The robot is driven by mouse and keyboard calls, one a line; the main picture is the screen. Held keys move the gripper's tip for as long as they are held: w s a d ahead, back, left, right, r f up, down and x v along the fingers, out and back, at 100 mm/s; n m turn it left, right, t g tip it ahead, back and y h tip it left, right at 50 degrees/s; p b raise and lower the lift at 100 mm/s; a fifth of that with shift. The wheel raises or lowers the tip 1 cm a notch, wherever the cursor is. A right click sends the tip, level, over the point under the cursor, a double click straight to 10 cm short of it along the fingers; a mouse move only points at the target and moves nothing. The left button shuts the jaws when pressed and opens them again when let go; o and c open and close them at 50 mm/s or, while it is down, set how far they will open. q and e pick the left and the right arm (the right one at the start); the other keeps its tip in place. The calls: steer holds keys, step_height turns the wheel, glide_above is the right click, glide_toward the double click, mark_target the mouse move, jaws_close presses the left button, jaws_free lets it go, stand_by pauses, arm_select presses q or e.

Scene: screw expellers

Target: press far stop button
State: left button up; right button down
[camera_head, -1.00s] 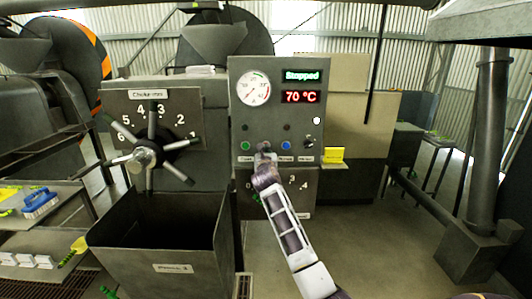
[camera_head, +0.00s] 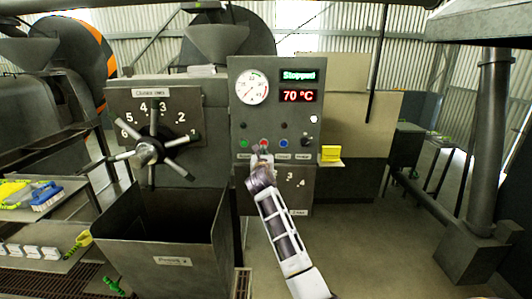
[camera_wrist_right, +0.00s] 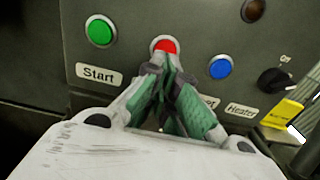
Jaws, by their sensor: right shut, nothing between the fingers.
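The control panel (camera_head: 242,116) of the screw expeller carries a green Start button (camera_wrist_right: 100,31), a red button (camera_wrist_right: 165,46) and a blue button (camera_wrist_right: 220,67) in a row. The red button also shows in the head view (camera_head: 264,143). My right gripper (camera_wrist_right: 160,62) is shut and empty, its fingertips just below and at the red button; I cannot tell whether they touch it. The gripper hides the label under the red button. The panel display (camera_head: 299,76) reads "Stopped". My left gripper is not in view.
A spoked handwheel (camera_head: 150,150) and a dark bin (camera_head: 128,240) stand left of my arm. A round gauge (camera_head: 252,87) sits above the buttons. Floor to the right is partly clear.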

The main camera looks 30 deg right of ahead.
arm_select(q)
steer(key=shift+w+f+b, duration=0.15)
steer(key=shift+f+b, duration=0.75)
arm_select(e)
steer(key=v, duration=1)
steer(key=shift+f, duration=0.15)
